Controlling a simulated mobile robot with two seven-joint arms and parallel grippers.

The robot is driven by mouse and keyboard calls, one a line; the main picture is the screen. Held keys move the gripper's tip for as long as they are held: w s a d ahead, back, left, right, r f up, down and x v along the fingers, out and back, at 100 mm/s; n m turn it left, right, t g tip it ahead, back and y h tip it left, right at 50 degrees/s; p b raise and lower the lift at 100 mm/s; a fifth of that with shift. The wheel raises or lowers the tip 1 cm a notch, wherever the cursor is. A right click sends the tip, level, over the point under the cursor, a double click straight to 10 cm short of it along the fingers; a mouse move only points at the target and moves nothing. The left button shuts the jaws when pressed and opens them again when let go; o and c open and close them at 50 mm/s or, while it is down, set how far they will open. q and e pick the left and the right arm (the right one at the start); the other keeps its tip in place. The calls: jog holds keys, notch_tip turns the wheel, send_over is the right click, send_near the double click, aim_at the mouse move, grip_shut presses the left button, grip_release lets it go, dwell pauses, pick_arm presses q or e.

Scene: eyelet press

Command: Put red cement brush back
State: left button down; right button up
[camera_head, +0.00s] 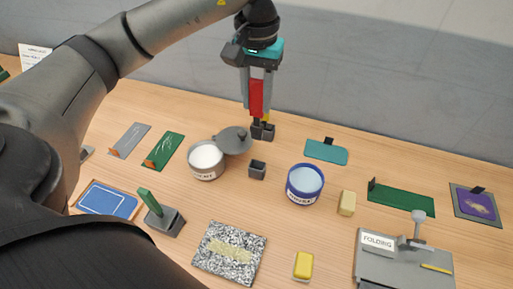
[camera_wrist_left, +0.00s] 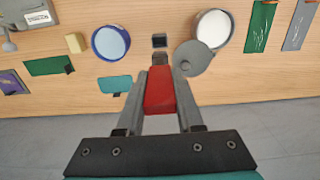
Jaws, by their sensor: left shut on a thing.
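My left gripper (camera_head: 259,84) points down at the back of the table, shut on the red cement brush (camera_head: 256,98). The brush's red handle (camera_wrist_left: 159,92) sits between both fingers in the left wrist view. Below the brush in the head view is a dark block (camera_head: 263,131); whether the brush touches it or the block is part of the brush, I cannot tell. A small yellow piece shows beside the red handle. A small dark square cup (camera_head: 257,170) stands nearer, also visible in the left wrist view (camera_wrist_left: 159,41). My right gripper is not in view.
A blue pot (camera_head: 305,184) stands right.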

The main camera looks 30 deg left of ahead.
aim_at(257, 138)
pick_arm(q)
notch_tip(257, 138, down, 14)
jog(key=shift+f, duration=0.25)
dwell(0.3)
jog(key=shift+f, duration=0.2)
jog(key=c, duration=0.5)
grip_release()
jog(key=shift+r, duration=0.1)
jog(key=shift+c, duration=0.2)
notch_tip(257, 138, up, 12)
jog(key=shift+r, duration=0.15)
